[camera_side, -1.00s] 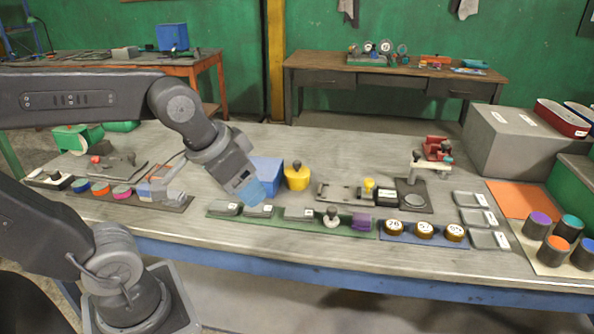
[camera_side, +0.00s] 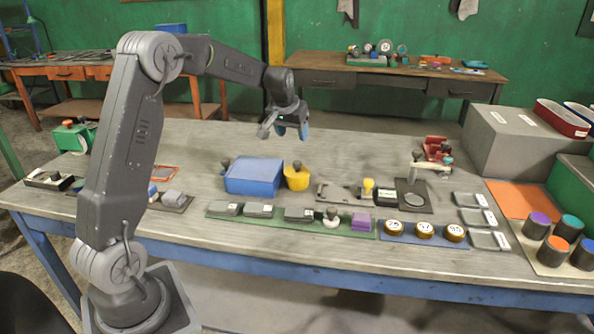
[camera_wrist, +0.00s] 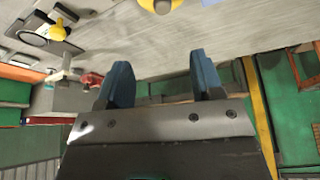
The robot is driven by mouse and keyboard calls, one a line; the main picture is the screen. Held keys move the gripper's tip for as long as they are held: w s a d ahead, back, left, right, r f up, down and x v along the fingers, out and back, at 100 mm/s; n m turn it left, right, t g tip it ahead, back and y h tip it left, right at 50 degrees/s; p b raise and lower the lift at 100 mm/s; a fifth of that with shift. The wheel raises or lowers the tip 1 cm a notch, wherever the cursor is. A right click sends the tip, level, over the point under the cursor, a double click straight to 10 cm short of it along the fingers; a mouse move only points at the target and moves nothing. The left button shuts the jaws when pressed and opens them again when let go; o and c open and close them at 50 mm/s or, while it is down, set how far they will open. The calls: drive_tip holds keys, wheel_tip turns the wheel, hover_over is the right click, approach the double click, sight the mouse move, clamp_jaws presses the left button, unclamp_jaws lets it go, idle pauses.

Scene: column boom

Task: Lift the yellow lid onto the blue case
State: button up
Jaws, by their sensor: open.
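The yellow lid (camera_side: 296,180), with a dark knob on top, sits on the table touching or just beside the right end of the blue case (camera_side: 254,180). I cannot tell whether they touch. In the wrist view the lid (camera_wrist: 176,3) is cut off by the top edge. My gripper (camera_side: 286,131) is open and empty, raised in the air above and behind the lid and case. In the wrist view its two blue fingers (camera_wrist: 160,72) stand apart with nothing between them.
A green strip (camera_side: 270,221) with grey blocks and a purple block lies in front of the case. A stand (camera_side: 414,195) and a small yellow knob (camera_side: 369,185) are to the right. Round tins (camera_side: 424,230) sit front right. The table behind the lid is clear.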

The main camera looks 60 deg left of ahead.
approach(297, 161)
drive_tip(key=x, duration=0.5)
drive_tip(key=shift+w+d+r, duration=0.15)
drive_tip(key=shift+w+d, duration=0.15)
drive_tip(key=shift+w, duration=0.05)
drive_tip(key=shift+s+x, duration=0.2)
drive_tip(key=shift+x, duration=1.2)
drive_tip(key=shift+s+x, duration=0.2)
drive_tip(key=shift+x, duration=1.15)
drive_tip(key=shift+a, duration=0.15)
drive_tip(key=c, duration=1)
